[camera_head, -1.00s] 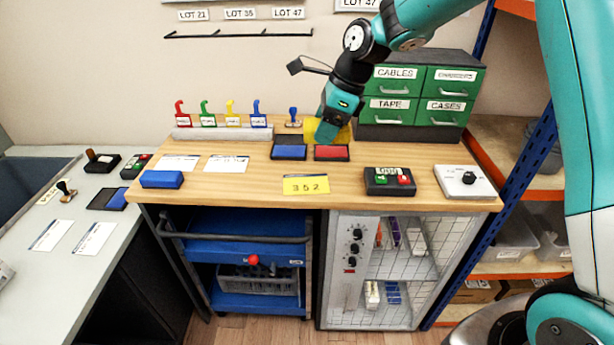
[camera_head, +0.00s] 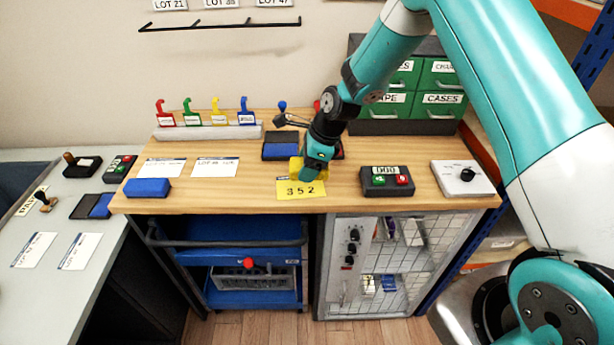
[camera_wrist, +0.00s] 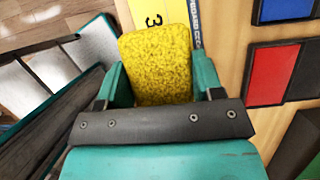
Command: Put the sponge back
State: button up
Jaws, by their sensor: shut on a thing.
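The sponge (camera_wrist: 156,72) is a yellow, rough-textured block between the two teal fingers of my gripper (camera_wrist: 162,82) in the wrist view. My gripper is shut on it. In the head view the sponge (camera_head: 295,168) shows partly, beside my gripper (camera_head: 307,174), just behind the yellow card marked 352 (camera_head: 301,190) at the table's front. Its underside is hidden, so I cannot tell whether it touches the wooden table (camera_head: 230,200).
The blue ink pad (camera_head: 281,146) lies just behind my gripper; the red one is mostly hidden by my arm in the head view. A button box (camera_head: 387,181) stands to the right, a blue block (camera_head: 147,187) to the left. Bare wood lies between block and card.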

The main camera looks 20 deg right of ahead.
aim_at(307, 190)
jog(key=shift+f+p, duration=0.55)
jog(key=shift+f, duration=2.25)
jog(key=o, duration=0.8)
jog(key=shift+o, duration=0.2)
